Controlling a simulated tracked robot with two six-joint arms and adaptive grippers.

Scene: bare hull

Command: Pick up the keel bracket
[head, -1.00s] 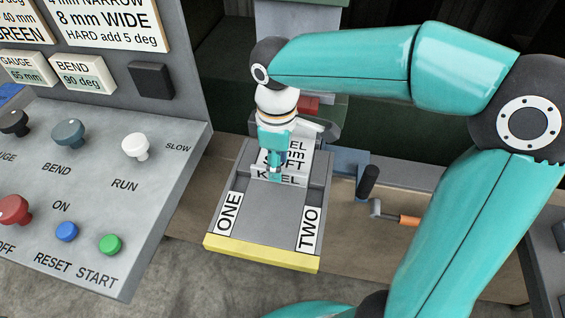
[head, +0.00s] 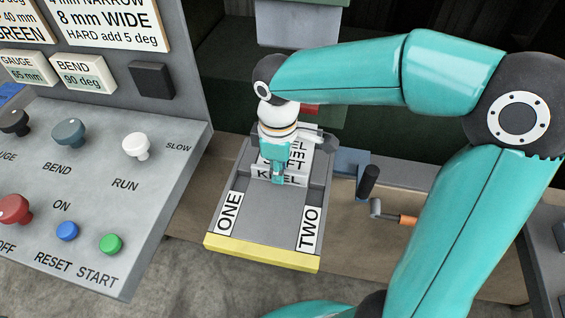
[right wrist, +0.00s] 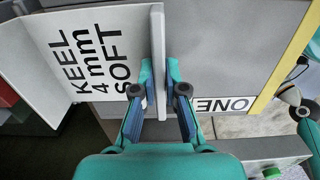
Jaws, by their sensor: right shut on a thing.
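The keel bracket (head: 301,163) is a pale grey bent plate. It is lettered KEEL, 4 mm, SOFT on one face and KEEL on its front flange. It is at the back of the grey bed marked ONE and TWO (head: 265,215). My right gripper (head: 277,180) points down at the flange. In the right wrist view its fingers (right wrist: 159,88) are on either side of the bracket's upright flange (right wrist: 157,45), shut on it. The lettered face (right wrist: 85,60) extends left. I see no clear gap under the bracket. My left gripper is not in view.
A control panel (head: 110,180) with knobs and buttons stands at the left. A black-handled lever (head: 368,182) and an orange-gripped handle (head: 400,219) are right of the bed. The bed's yellow front edge (head: 262,252) and its front half are clear.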

